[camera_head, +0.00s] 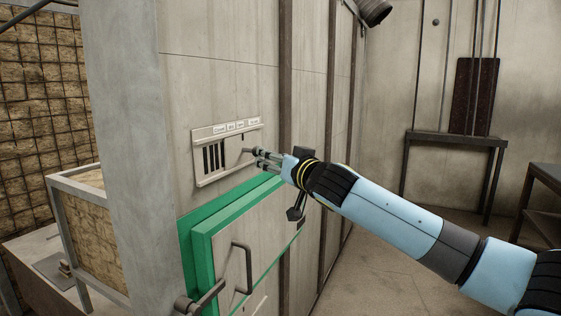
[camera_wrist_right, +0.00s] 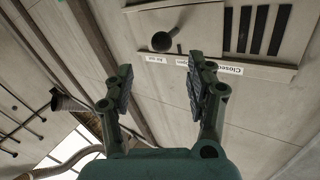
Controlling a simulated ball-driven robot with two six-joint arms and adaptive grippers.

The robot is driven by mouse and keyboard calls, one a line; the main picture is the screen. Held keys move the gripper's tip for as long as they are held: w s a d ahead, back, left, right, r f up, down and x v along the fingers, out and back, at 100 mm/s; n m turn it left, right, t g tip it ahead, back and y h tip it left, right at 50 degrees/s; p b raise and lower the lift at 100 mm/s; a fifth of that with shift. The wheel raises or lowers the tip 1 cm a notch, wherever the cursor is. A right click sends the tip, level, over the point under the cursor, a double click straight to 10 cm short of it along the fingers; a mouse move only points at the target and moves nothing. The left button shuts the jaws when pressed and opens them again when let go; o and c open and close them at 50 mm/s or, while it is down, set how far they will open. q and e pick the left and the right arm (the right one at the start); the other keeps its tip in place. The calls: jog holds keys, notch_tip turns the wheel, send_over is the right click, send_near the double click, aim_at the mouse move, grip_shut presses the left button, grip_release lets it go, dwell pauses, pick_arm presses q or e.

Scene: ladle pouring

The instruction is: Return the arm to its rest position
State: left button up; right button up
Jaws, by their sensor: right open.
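My right arm (camera_head: 400,225) reaches in from the right of the head view. Its gripper (camera_head: 254,157) is in front of a wall panel (camera_head: 228,136) with dark vertical slots and small labels. In the right wrist view the gripper (camera_wrist_right: 162,88) has its two fingers spread apart with nothing between them. A round dark knob (camera_wrist_right: 163,42) on the panel shows beyond the fingers, apart from them. One label (camera_wrist_right: 225,69) there reads "Closed". In the head view the gripper partly hides the right end of the panel. My left gripper is not in view.
Below the panel is a green-framed door (camera_head: 207,250) with a bar handle (camera_head: 240,266). A grey pillar (camera_head: 130,120) and a framed crate (camera_head: 90,225) stand at left. A dark table (camera_head: 455,140) is at the back right, with bare floor (camera_head: 375,275) before it.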

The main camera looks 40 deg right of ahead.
jog(key=shift+s+a, duration=0.25)
jog(key=shift+s, duration=0.95)
jog(key=s+a+f+m+g+b, duration=0.1)
jog(key=s+f+g+b, duration=0.4)
jog(key=f, duration=1.2)
jog(key=s+a+f+g+b, duration=0.15)
jog(key=s+f, duration=0.55)
jog(key=f, duration=1)
jog(key=s+f+m+g+b, duration=0.1)
jog(key=s+f+g+b, duration=0.4)
jog(key=f, duration=1.2)
jog(key=s+a+f+n+g+y+b, duration=0.1)
jog(key=s+a+f, duration=0.2)
jog(key=s+f, duration=0.65)
jog(key=s+a+f+n+g+y+b, duration=0.1)
jog(key=s+a+f+b, duration=0.15)
jog(key=s+f, duration=0.75)
jog(key=s+a+f+n+g, duration=0.1)
jog(key=s+a+f+n, duration=0.1)
jog(key=s, duration=0.7)
jog(key=s+a+f+n+g, duration=0.2)
jog(key=s+a+f, duration=0.2)
jog(key=s, duration=0.5)
jog(key=shift+s+n+y, duration=0.15)
jog(key=shift+n+y, duration=0.15)
jog(key=shift+n, duration=0.1)
